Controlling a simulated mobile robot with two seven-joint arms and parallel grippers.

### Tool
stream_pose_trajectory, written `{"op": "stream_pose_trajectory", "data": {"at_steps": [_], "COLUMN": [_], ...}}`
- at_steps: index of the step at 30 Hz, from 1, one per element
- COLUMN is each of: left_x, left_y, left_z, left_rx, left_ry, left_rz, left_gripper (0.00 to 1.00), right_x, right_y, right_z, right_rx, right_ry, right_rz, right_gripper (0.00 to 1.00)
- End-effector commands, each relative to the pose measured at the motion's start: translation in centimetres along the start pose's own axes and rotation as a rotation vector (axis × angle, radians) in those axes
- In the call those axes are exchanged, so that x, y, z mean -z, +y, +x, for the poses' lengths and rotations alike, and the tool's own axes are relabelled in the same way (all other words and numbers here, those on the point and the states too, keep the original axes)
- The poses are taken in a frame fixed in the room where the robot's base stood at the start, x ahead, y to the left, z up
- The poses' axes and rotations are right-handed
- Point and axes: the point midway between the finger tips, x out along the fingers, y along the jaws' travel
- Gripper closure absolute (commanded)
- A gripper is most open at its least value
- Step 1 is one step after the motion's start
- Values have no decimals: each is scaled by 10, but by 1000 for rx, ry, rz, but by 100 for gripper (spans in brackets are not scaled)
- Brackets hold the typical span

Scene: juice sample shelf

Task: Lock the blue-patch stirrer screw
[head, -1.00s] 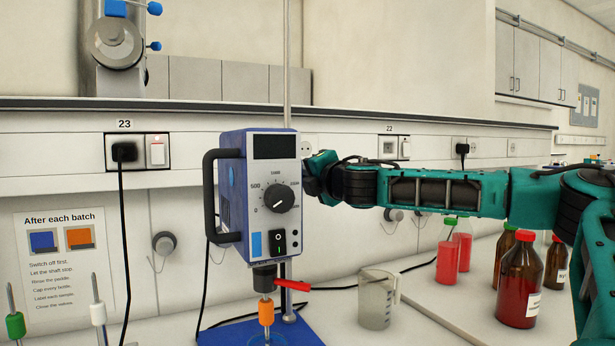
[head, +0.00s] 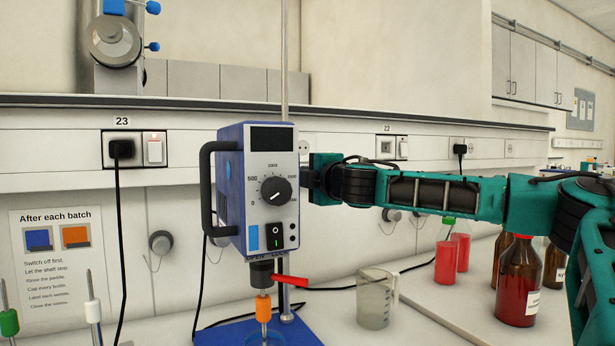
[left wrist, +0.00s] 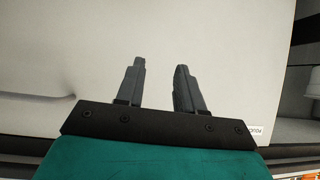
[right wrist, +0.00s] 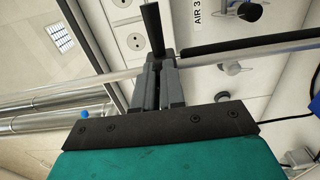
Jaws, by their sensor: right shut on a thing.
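The blue stirrer (head: 231,190) hangs on an upright metal rod (head: 285,60) and has a blue patch (head: 252,237) low on its front. My right gripper (right wrist: 161,60) reaches it from the right. In the head view its fingers are hidden behind the stirrer's right side. In the right wrist view the fingers are close together, shut on the dark screw (right wrist: 152,28), whose black stem sticks out past the tips beside the metal rod (right wrist: 240,52). The screw's gripped part is mostly hidden. My left gripper (left wrist: 160,66) is open and empty, facing a plain pale surface.
A clear beaker (head: 375,300) stands right of the stirrer's blue base (head: 215,334). A black cable (head: 120,240) hangs at left. A red lever (head: 291,281) juts from the chuck.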

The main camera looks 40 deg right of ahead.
Motion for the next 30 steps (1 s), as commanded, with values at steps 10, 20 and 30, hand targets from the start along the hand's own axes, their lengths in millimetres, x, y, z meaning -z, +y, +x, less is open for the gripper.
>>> {"op": "stream_pose_trajectory", "data": {"at_steps": [10,20,30], "left_x": [2,0,0], "left_y": [-2,-3,-4], "left_z": [1,1,0], "left_rx": [3,5,6], "left_ry": [5,-1,-2], "left_rz": [2,3,3], "left_gripper": [63,63,63], "right_x": [4,2,0], "right_y": [-4,-1,2], "right_z": [0,0,-14], "right_rx": [9,3,-2], "right_ry": [11,5,2], "right_rz": [2,0,4], "right_gripper": [82,65,65]}}
